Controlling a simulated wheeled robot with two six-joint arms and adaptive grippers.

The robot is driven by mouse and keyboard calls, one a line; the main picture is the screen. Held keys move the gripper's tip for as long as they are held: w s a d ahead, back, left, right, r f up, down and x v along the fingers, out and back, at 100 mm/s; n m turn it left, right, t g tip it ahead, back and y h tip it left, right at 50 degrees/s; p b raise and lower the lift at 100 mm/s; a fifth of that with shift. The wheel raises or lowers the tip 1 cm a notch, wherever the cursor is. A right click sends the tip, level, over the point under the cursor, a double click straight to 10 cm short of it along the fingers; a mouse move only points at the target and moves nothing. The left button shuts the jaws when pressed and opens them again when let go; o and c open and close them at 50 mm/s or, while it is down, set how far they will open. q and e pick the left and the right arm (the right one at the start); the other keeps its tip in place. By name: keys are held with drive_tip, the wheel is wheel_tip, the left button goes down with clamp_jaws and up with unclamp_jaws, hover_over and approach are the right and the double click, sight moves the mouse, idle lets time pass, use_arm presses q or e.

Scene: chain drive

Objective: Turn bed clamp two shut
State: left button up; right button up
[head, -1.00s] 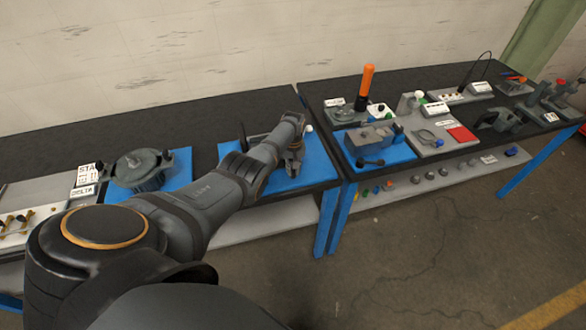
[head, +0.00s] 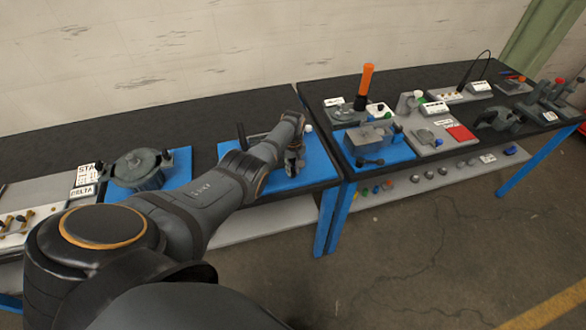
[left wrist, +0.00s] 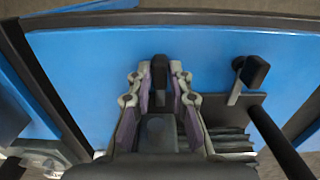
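My left gripper (head: 294,166) is low over the blue mat at the right end of the left bench. In the left wrist view its two fingers (left wrist: 157,76) are apart, one on each side of an upright black handle (left wrist: 159,70). I see narrow gaps and cannot tell whether either finger touches it. A second black handle (left wrist: 254,71) on a grey bracket stands to the right. Neither handle carries a readable number, so I cannot tell which clamp is two. My arm hides most of the fixture in the head view. My right gripper is not in view.
A black rod (left wrist: 278,138) runs beside the second handle. A black upright handle (head: 241,133) stands behind my forearm. A grey round housing (head: 138,168) is to the left; the right bench (head: 420,85) holds several fixtures.

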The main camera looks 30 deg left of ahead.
sight(293, 169)
use_arm(q)
drive_tip(key=shift+o, duration=1.2)
wheel_tip(293, 169, up, 12)
